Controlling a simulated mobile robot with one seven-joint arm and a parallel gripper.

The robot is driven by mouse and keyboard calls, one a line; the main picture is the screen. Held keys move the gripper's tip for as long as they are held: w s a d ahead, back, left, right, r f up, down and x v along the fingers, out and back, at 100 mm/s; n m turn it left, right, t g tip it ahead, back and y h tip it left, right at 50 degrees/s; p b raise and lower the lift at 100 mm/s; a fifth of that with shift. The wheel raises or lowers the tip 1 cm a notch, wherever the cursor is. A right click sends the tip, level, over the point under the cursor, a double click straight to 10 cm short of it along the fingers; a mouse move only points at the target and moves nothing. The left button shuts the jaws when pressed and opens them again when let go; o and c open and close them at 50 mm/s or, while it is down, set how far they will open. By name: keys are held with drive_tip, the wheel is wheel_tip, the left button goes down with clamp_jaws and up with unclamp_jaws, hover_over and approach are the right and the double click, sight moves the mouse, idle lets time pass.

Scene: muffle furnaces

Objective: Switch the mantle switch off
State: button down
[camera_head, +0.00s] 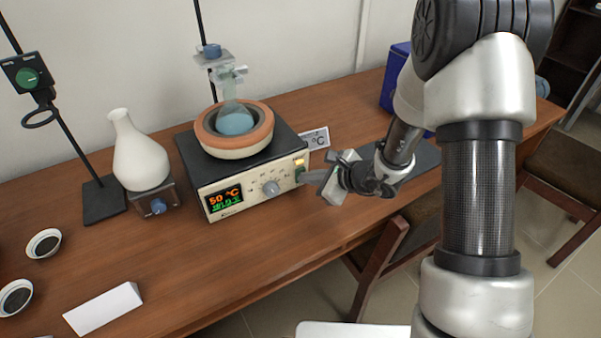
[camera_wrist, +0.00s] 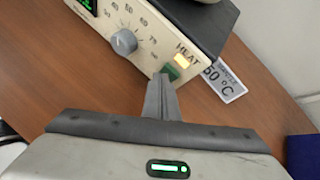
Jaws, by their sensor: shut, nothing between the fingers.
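The heating mantle (camera_head: 240,150) is a cream box with a dark top and an orange-rimmed bowl holding a round flask (camera_head: 235,118) of blue liquid. Its display (camera_head: 224,197) reads 50 °C in orange above a green line. The grey dial (camera_wrist: 124,42) is left of the HEAT label. The mantle switch (camera_wrist: 171,72) is a green rocker below a lit yellow part (camera_wrist: 182,60) at the panel's right end. My gripper (camera_wrist: 162,80) is shut and empty, its fingertips right at the switch's lower edge; I cannot tell if they touch. It also shows in the head view (camera_head: 309,177).
A white flask (camera_head: 139,155) on a small stirrer (camera_head: 157,200) stands left of the mantle. A temperature card (camera_wrist: 224,80) stands behind its right side. A stand with a clamp rises behind the mantle. A blue box (camera_head: 394,78) is at the back right.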

idle(0.4)
drive_tip(key=shift+s+d+f+b, duration=0.1)
drive_tip(key=shift+s+d+b, duration=0.35)
drive_tip(key=shift+s, duration=0.1)
drive_tip(key=shift+s, duration=0.1)
drive_tip(key=shift+s+d+f+b, duration=0.15)
drive_tip(key=shift+s+d+b, duration=0.3)
drive_tip(key=shift+s, duration=0.2)
drive_tip(key=shift+s+d+f+b, duration=0.15)
drive_tip(key=shift+s+d+b, duration=0.3)
drive_tip(key=shift+s, duration=0.2)
drive_tip(key=shift+s+d, duration=0.45)
drive_tip(key=shift+s, duration=0.2)
